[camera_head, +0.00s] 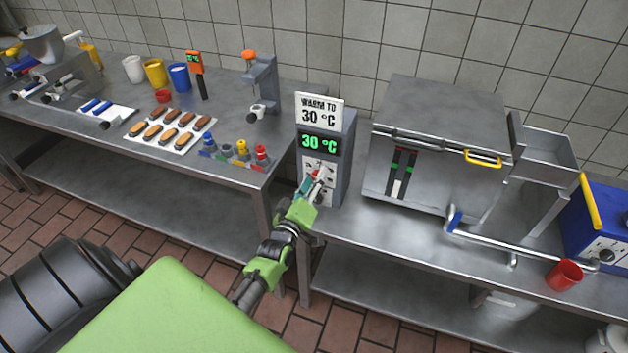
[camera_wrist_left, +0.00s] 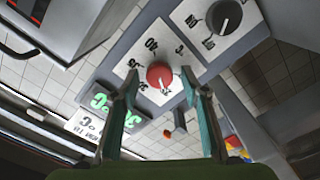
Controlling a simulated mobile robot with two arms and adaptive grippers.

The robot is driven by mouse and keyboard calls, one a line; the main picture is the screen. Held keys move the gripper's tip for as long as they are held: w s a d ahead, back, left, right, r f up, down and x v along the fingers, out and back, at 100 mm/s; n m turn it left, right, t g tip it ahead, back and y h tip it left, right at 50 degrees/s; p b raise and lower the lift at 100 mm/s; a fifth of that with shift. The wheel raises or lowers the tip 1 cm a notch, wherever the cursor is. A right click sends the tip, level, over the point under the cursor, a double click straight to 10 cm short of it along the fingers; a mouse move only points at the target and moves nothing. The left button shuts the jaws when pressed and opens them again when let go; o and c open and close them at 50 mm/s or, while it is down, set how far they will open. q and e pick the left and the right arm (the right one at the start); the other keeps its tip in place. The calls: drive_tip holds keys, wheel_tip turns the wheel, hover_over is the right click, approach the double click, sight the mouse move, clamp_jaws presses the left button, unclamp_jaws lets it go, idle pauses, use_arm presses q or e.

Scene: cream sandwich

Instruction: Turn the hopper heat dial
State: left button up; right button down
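The hopper heat control box (camera_head: 342,165) stands on the metal counter, with a sign (camera_head: 319,113) reading "WARM TO 30 °C" above a green display (camera_head: 320,143) reading "30 °C". In the left wrist view a red round dial (camera_wrist_left: 159,75) sits on a white scale plate (camera_wrist_left: 148,48), which is partly hidden by the fingers. My left gripper (camera_head: 314,178) is at the front of the box. In its wrist view the fingertips (camera_wrist_left: 160,74) stand on either side of the red dial, with a small gap showing on each side. My right gripper is not in view.
A second, black dial (camera_wrist_left: 224,17) sits beside the red one. Right of the box is a large metal hopper (camera_head: 440,110), then a red cup (camera_head: 564,275) and a blue machine (camera_head: 600,225).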

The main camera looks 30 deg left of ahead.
use_arm(q)
drive_tip(key=v, duration=1.2)
drive_tip(key=shift+d, duration=0.1)
drive_tip(key=s+d+f+m+g+h, duration=0.1)
drive_tip(key=s+d+f+m+g, duration=0.25)
drive_tip(key=f, duration=0.75)
drive_tip(key=s+d+f+m+g+h, duration=0.25)
drive_tip(key=s+f, duration=0.25)
drive_tip(key=f, duration=0.5)
drive_tip(key=s+d+f+m+g+h, duration=0.15)
drive_tip(key=s+d+f, duration=0.3)
drive_tip(key=f, duration=0.65)
drive_tip(key=s+f+m+g, duration=0.3)
drive_tip(key=s+f, duration=0.4)
drive_tip(key=s, duration=0.6)
drive_tip(key=s+f+m+g+y, duration=0.1)
drive_tip(key=s+f+m+g, duration=0.3)
drive_tip(key=s, duration=1)
wheel_tip(320, 180, down, 3)
drive_tip(key=shift+s+d+g, duration=0.2)
drive_tip(key=shift+d+g, duration=0.25)
drive_tip(key=shift+g, duration=0.6)
